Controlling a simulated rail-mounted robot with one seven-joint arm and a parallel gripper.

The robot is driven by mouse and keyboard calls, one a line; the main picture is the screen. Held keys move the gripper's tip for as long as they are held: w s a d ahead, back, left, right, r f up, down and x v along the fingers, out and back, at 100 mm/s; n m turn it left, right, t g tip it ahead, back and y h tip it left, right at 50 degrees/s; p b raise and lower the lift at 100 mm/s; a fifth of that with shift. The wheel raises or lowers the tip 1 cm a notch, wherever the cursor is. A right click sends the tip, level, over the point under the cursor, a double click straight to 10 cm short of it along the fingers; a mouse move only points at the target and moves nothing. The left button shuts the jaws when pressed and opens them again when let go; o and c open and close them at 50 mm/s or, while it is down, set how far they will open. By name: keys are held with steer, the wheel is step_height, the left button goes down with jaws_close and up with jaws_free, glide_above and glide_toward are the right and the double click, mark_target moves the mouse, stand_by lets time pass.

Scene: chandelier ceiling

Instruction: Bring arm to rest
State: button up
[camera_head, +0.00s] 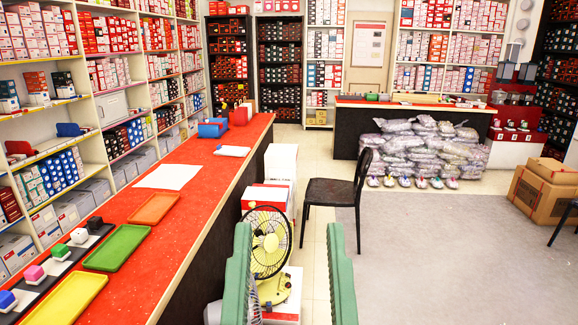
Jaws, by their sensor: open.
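My gripper (289,232) shows at the bottom middle as two green fingers standing upright and well apart. It is open, and nothing is held between the fingers. The yellow fan (270,243) and part of the floor show through the gap, behind the fingers. The rest of my arm is out of view below the frame.
A long red counter (203,188) runs along the left, bearing an orange tray (154,208), a green tray (117,247), a yellow tray (66,299) and small coloured blocks. A black chair (335,192) stands ahead. Grey floor (430,260) on the right is clear.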

step_height(320, 180, up, 39)
steer(key=s+p, duration=0.1)
steer(key=p, duration=3.6)
steer(key=shift+a+r+p, duration=0.15)
steer(key=shift+p, duration=0.25)
